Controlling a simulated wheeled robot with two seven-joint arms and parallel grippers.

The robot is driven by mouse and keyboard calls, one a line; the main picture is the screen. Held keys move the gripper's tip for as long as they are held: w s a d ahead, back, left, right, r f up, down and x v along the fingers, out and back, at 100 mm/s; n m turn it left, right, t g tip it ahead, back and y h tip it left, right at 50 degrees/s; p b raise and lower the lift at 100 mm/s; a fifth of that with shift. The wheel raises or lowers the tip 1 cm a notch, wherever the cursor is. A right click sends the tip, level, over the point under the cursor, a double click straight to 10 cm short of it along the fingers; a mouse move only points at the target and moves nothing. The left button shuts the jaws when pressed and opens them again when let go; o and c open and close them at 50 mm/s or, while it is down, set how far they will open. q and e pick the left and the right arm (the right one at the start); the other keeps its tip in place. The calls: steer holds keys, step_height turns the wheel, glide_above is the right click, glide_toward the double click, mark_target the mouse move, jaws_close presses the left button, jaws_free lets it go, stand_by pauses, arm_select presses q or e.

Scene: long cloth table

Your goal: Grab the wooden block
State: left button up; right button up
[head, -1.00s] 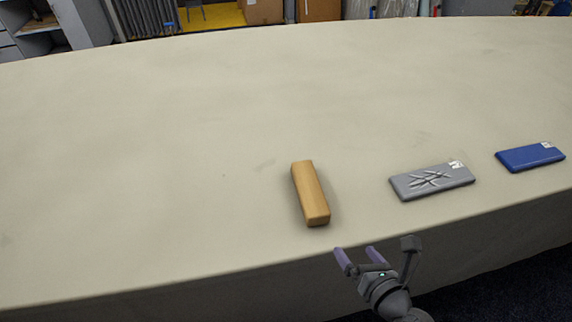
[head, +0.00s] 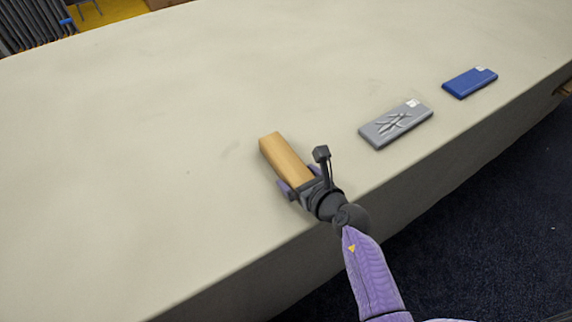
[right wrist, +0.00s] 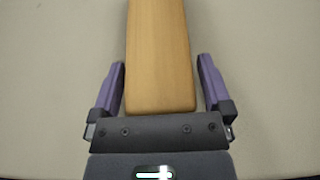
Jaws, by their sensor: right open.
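The wooden block (head: 284,157) is a long light-brown bar lying on the cloth table near its front edge. It also shows in the right wrist view (right wrist: 160,50), running away from the gripper. My right gripper (head: 298,186) is at the near end of the block. In the right wrist view the right gripper (right wrist: 160,75) is open, with one purple finger on each side of the block's near end and a gap on both sides. My left gripper is not in view.
A grey slab (head: 397,124) with a raised pattern lies right of the block, and a blue slab (head: 470,82) lies farther right. The cloth table (head: 120,170) is clear to the left and behind. Its front edge runs beneath my right arm.

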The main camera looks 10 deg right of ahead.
steer(key=shift+r, duration=0.1)
steer(key=c, duration=1.3)
